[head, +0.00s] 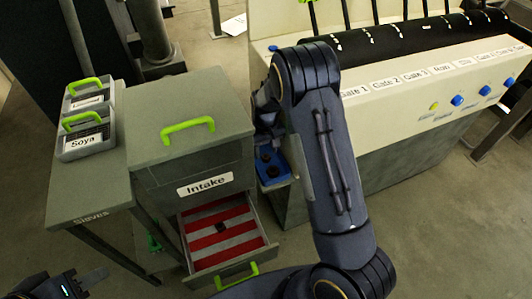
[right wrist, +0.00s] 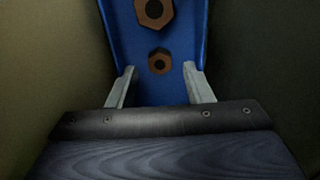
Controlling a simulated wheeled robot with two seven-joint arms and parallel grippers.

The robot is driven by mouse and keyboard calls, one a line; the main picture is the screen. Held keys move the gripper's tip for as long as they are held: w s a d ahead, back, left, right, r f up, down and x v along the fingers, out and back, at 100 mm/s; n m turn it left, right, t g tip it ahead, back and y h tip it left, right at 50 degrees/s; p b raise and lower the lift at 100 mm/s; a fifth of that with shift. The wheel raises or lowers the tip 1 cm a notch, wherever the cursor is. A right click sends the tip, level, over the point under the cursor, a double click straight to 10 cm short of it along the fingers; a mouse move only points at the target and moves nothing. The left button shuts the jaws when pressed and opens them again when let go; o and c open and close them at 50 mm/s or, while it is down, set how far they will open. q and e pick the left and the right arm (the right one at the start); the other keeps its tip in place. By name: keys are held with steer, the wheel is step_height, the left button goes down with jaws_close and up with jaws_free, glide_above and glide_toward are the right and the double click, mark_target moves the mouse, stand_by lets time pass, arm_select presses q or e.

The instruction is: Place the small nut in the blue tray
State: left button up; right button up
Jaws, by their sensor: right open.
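The blue tray (head: 273,181) stands in the gap right of the Intake cabinet, partly hidden by my right arm. Two dark spots on it in the head view look like nuts. In the right wrist view the blue tray (right wrist: 185,37) shows a small brown nut (right wrist: 159,62) and a larger one (right wrist: 154,12), cut off by the top edge. The small nut appears to lie flat on the tray. My right gripper (right wrist: 160,86) is open, its fingertips apart on either side, just below the small nut in the picture. My left gripper (head: 88,284) is at the bottom left, away from the tray.
The Intake cabinet (head: 190,158) has its lower red-and-white striped drawer (head: 262,256) open, with a small dark spot inside. Bins with green handles (head: 88,142) stand on the left side table. A pale gate machine (head: 420,95) fills the right. Floor is clear at lower right.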

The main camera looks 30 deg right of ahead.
mark_target(266, 157)
step_height(266, 157, up, 10)
steer(key=shift+f+p, duration=0.2)
steer(key=shift+p, duration=0.1)
stand_by(0.4)
